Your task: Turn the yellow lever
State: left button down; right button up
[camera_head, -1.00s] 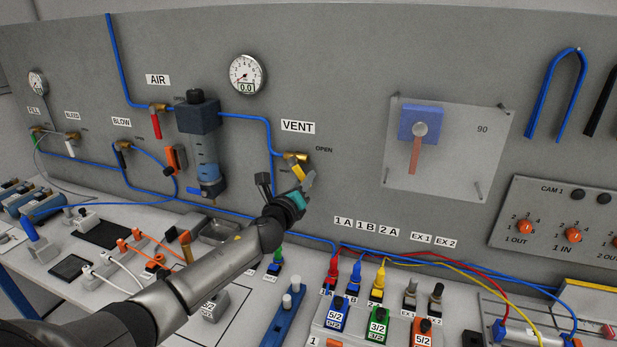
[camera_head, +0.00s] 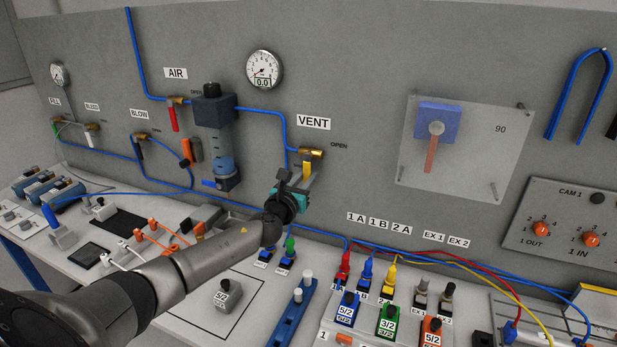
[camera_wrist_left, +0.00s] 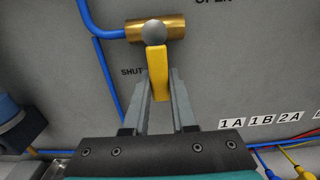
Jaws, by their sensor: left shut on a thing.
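The yellow lever (camera_head: 309,167) hangs from the brass VENT valve (camera_head: 312,153) on the grey wall panel. In the left wrist view the lever (camera_wrist_left: 157,74) points nearly straight down from the round pivot of the brass valve (camera_wrist_left: 172,27), beside the word SHUT. My left gripper (camera_head: 304,180) reaches up to the lever from below. In the left wrist view its two fingers (camera_wrist_left: 158,88) stand on either side of the lever's lower part and are shut on it. The lever's lower end lies between the fingers. My right gripper is not in view.
A blue hose (camera_head: 262,109) runs to the valve from the filter unit (camera_head: 217,125) on its left. A clear plate with a blue block (camera_head: 437,118) is mounted to the right. Colored plugs and valve blocks (camera_head: 387,322) crowd the bench below.

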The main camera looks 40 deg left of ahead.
pick_arm(q)
jog(key=shift+a, duration=0.1)
dwell(0.3)
jog(key=c, duration=0.7)
grip_release()
jog(key=shift+s+d, duration=0.2)
jog(key=shift+s, duration=0.35)
jog(key=p+v, duration=0.1)
jog(key=v, duration=1.3)
jog(key=shift+r, duration=0.1)
jog(key=shift+d, duration=0.1)
